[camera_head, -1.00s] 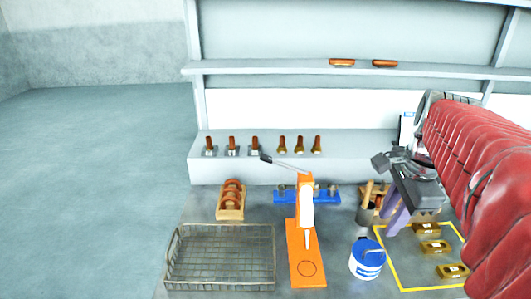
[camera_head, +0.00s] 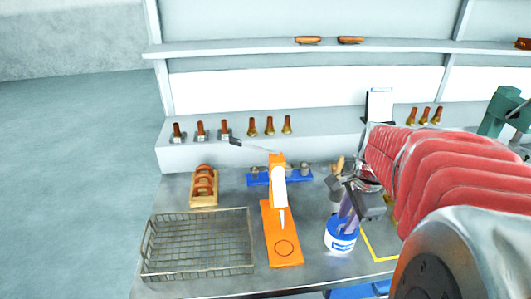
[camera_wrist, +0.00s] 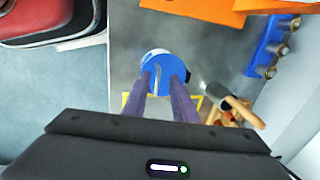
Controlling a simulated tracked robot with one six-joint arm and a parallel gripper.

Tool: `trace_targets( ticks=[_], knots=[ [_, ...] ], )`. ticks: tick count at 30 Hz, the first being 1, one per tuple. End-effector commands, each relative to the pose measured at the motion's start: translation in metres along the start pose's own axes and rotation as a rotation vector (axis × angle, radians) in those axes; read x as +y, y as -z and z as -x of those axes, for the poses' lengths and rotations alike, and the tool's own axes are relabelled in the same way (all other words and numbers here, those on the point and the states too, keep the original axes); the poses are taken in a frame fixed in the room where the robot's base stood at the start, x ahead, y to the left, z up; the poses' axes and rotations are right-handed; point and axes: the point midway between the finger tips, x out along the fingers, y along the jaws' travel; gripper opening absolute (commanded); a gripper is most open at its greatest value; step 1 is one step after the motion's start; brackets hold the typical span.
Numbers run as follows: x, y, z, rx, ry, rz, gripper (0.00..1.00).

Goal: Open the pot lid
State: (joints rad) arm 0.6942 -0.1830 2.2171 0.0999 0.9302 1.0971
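The pot (camera_head: 341,240) is white with a blue lid and stands on the grey table, right of the orange press. The lid (camera_wrist: 160,65) shows from above in the wrist view, with a thin greyish handle across its middle. My gripper (camera_wrist: 166,78) has two purple fingers, set apart on either side of the handle, with their tips over the lid. In the head view my gripper (camera_head: 346,222) is just above the pot and partly hides the lid. I cannot tell whether the fingers touch it.
The orange press (camera_head: 281,250) stands close left of the pot. A wire basket (camera_head: 198,268) lies farther left. A blue rack (camera_head: 258,179) is behind, and a wooden-handled tool (camera_wrist: 240,108) is beside the pot. A yellow outline (camera_head: 378,248) marks the table to the right.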

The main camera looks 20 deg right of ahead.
Motion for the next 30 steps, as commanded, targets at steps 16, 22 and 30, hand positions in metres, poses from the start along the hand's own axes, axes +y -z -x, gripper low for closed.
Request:
trace_targets(
  ticks=[16, 22, 30],
  knots=[
    [0.0004, 0.0018, 0.0007, 0.001, 0.001, -0.005, 0.0],
    [0.0003, 0.0019, 0.0008, 0.001, 0.001, -0.006, 0.0],
    [0.0002, 0.0021, 0.0009, 0.001, 0.002, -0.007, 0.0]
  ],
)
